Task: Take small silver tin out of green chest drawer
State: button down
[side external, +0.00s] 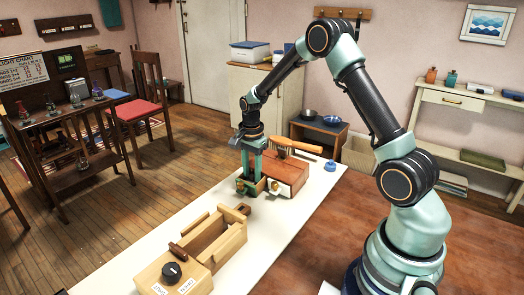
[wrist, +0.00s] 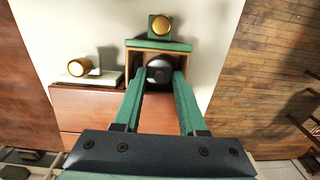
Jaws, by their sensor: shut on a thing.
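The small silver tin (wrist: 158,70) is a dark grey, rounded shape inside the open green drawer (wrist: 160,44) in the wrist view. The drawer has a round gold knob and sticks out of the reddish-brown chest (side external: 287,176). My gripper (side external: 248,178) points down into this drawer. In the wrist view my green fingers (wrist: 163,77) are on either side of the tin and shut on it. The tin is still within the drawer walls. In the side view the tin is hidden by the fingers and drawer.
A second, pale drawer front with a gold knob (wrist: 78,67) is beside the green one. A brush (side external: 294,147) lies on the chest. A light wooden box (side external: 228,245) with a black knob (side external: 172,272) stands nearer on the white surface.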

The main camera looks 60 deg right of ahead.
aim_at(253, 175)
jog(key=shift+s+f, duration=0.35)
jog(key=shift+f, duration=0.4)
jog(key=shift+w+r, duration=0.1)
jog(key=shift+r, duration=3.5)
